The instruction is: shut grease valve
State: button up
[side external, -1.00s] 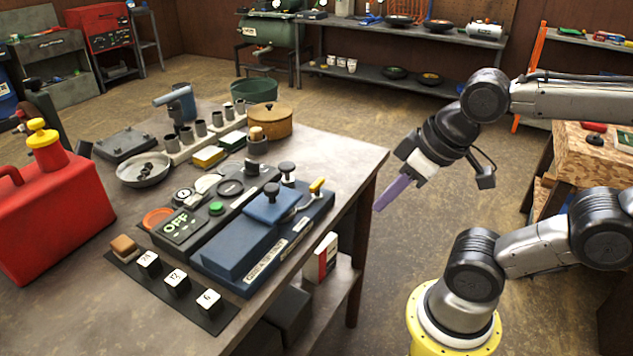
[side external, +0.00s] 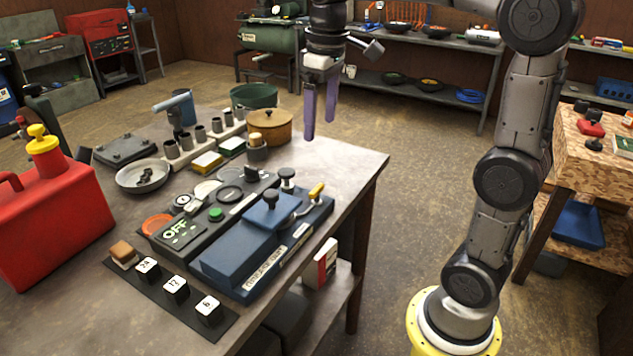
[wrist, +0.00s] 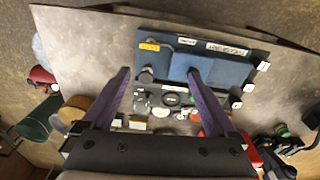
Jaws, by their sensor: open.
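A blue box unit (side external: 240,248) with a label on its front stands at the bench's right front edge; the label is too small to read surely. A metal lever with a yellow grip (side external: 316,190) sits at its far right end, beside dark knobs (side external: 287,174). I cannot tell for certain which part is the grease valve. My gripper (side external: 320,128) has two purple fingers, points down, is open and empty, and hangs above the bench's back right, apart from the unit. In the wrist view the blue unit (wrist: 225,70) lies beyond the open fingers (wrist: 159,72), with a yellow part (wrist: 149,46) at its left.
A dark panel showing OFF (side external: 178,232) adjoins the blue unit. Number blocks (side external: 176,287), a red can (side external: 48,215), a metal bowl (side external: 142,175), a brown pot (side external: 270,124) and several cups (side external: 200,134) share the bench. The bench's right back corner (side external: 355,165) is clear.

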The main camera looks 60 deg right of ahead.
aim_at(317, 188)
jog(key=shift+m+g, duration=0.3)
jog(key=shift+g, duration=0.2)
jog(key=d+f, duration=0.1)
jog(key=f, duration=0.4)
jog(key=w+d+f, duration=0.1)
jog(key=f, duration=0.5)
jog(key=w+f, duration=0.1)
jog(key=f, duration=0.5)
jog(key=shift+w+d, duration=0.25)
jog(key=shift+d, duration=0.15)
jog(key=c, duration=1.4)
jog(key=shift+o, duration=0.2)
